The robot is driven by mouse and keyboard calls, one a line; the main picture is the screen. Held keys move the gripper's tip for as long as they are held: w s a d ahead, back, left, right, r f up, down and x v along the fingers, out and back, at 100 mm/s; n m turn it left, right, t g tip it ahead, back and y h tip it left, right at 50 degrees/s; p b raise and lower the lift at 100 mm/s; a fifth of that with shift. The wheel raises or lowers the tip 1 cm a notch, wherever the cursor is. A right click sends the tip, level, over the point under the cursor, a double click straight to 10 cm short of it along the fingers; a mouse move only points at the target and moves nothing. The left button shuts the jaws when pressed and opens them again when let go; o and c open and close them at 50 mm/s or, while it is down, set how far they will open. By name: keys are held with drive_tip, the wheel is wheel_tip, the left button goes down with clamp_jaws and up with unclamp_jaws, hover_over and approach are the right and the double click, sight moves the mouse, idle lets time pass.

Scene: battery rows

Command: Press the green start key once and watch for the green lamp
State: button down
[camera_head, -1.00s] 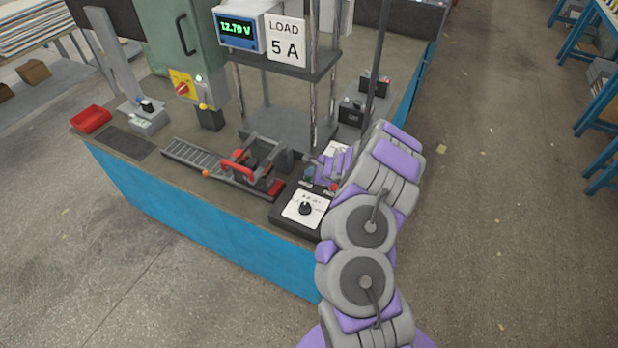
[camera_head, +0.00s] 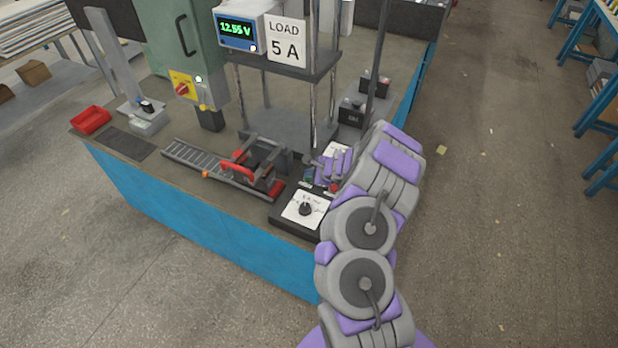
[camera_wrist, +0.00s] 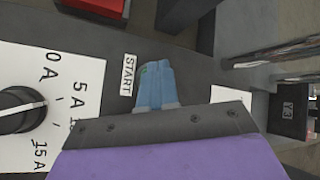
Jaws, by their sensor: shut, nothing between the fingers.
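The control box (camera_head: 272,213) with a black dial (camera_head: 305,208) stands at the bench's front right corner. The green start key (camera_head: 308,175) is a small dark green patch behind the dial, partly hidden by my gripper (camera_head: 316,173). In the wrist view, my gripper's blue-grey fingers (camera_wrist: 151,78) are together and empty, beside the START label (camera_wrist: 128,75). A thin green edge shows at their tips; I cannot tell whether they touch the key. The meter (camera_head: 238,32) reads 12.55 V, with a small pale light at its lower right. I see no clearly green lamp.
A red-handled clamp (camera_head: 237,168) holds a dark battery at the end of a roller track (camera_head: 190,157). A red knob (camera_head: 182,89) sits on a yellow plate beside a pale light (camera_head: 199,79). A red button (camera_head: 334,187) is close to my gripper. Posts stand behind.

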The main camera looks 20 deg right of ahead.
drive_tip(key=shift+r, duration=0.55)
drive_tip(key=shift+r+p, duration=0.1)
drive_tip(key=shift+p, duration=0.2)
drive_tip(key=shift+r+p, duration=1.6)
drive_tip(key=shift+r, duration=0.85)
